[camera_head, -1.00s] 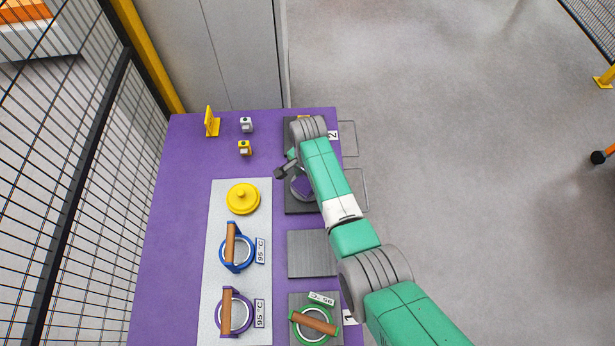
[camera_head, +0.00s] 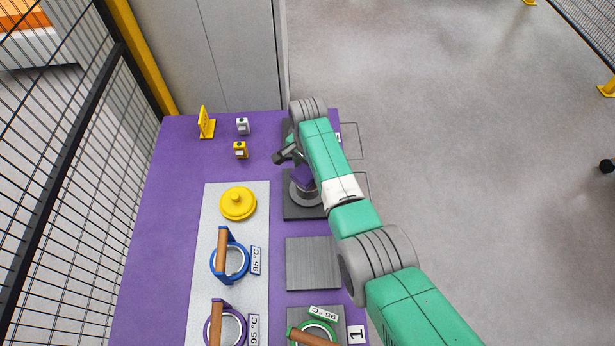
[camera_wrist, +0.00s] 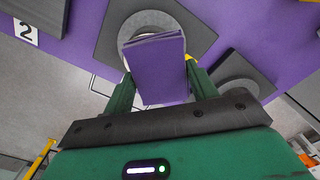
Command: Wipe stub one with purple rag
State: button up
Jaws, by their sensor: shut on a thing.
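A folded purple rag (camera_wrist: 158,72) is held between the green fingers of my gripper (camera_wrist: 160,80). In the wrist view it covers part of a round grey stub (camera_wrist: 148,22) on a dark square plate (camera_wrist: 108,45). In the head view the rag (camera_head: 302,176) shows beside my arm, over the far part of that stub (camera_head: 304,196) on its plate (camera_head: 300,213). I cannot tell whether the rag touches the stub. A second round stub (camera_wrist: 238,84) is at right in the wrist view. A number 2 label (camera_wrist: 26,31) lies at left there.
A green one (camera_head: 317,333) is near label 1 (camera_head: 356,335). A bare grey plate (camera_head: 313,263) lies between. A mesh fence (camera_head: 60,200) runs left.

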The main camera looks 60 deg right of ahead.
jog(key=shift+w+d+f+b, duration=0.2)
jog(key=shift+d+b, duration=0.15)
jog(key=shift+b, duration=0.4)
jog(key=shift+w+d+f+b, duration=0.15)
jog(key=shift+d+b, duration=0.2)
jog(key=shift+b, duration=0.4)
jog(key=shift+d+b, duration=0.2)
jog(key=shift+b, duration=0.15)
jog(key=shift+a+r+p, duration=0.25)
jog(key=shift+r+p, duration=0.5)
jog(key=shift+p, duration=0.15)
jog(key=shift+s+a+f+p, duration=0.2)
jog(key=shift+a+p, duration=0.15)
jog(key=shift+p, duration=0.4)
jog(key=s+a+p, duration=0.1)
jog(key=p, duration=0.2)
jog(key=a+p, duration=0.2)
jog(key=p, duration=0.1)
jog(key=s+a+p, duration=0.1)
jog(key=p, duration=0.2)
jog(key=shift+s+a, duration=0.35)
jog(key=shift+a, duration=0.05)
notch_tip(320, 180, up, 2)
jog(key=shift+r+p, duration=0.2)
jog(key=shift+p, duration=0.5)
notch_tip(320, 180, up, 5)
jog(key=p, duration=0.5)
jog(key=shift+r, duration=0.15)
